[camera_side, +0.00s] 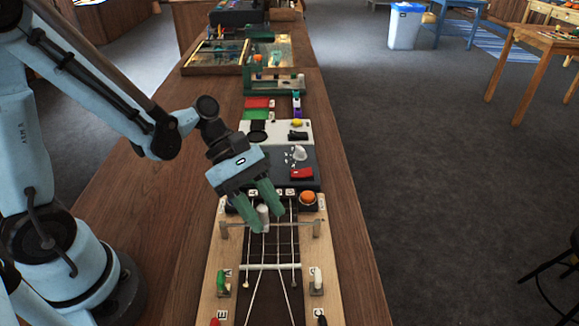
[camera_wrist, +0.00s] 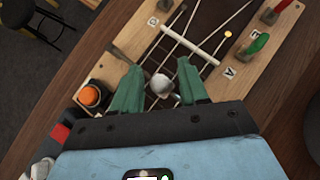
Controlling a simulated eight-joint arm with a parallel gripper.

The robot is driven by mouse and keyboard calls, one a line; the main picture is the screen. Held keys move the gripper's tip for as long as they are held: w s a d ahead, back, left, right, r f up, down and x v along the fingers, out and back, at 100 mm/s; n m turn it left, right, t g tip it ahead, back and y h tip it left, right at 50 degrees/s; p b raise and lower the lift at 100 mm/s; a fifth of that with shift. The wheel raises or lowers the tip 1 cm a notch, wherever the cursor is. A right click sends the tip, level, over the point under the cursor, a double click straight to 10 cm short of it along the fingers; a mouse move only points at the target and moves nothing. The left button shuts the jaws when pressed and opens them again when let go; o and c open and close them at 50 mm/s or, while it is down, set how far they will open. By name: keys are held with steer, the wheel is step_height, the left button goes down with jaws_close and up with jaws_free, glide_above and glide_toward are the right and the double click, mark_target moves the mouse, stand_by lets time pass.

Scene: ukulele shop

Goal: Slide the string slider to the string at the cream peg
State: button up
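The string slider is a pale grey-white knob (camera_side: 263,217) on a metal cross rail (camera_side: 300,222) over the strings of a wooden board. It sits left of the rail's middle in the side view. My gripper (camera_side: 265,221) points down around it, one green finger on each side. The wrist view shows the knob (camera_wrist: 160,85) between the fingers with small gaps, so my gripper (camera_wrist: 158,85) looks open. A green peg (camera_side: 221,281) stands opposite, on the left.
A red peg (camera_side: 215,322) and a black peg (camera_side: 322,321) are at the frame's bottom edge. An orange button (camera_side: 307,198) sits near the rail's right end. A dark panel (camera_side: 306,158) with switches lies behind. The brown bench top (camera_side: 150,225) is clear to the left.

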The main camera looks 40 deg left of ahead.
jaws_close()
steer(key=shift+d, duration=0.1)
steer(key=shift+w+d, duration=2)
steer(key=shift+o, duration=0.3)
jaws_free()
steer(key=shift+a+r, duration=0.1)
steer(key=shift+a, duration=0.05)
steer(key=v, duration=1.2)
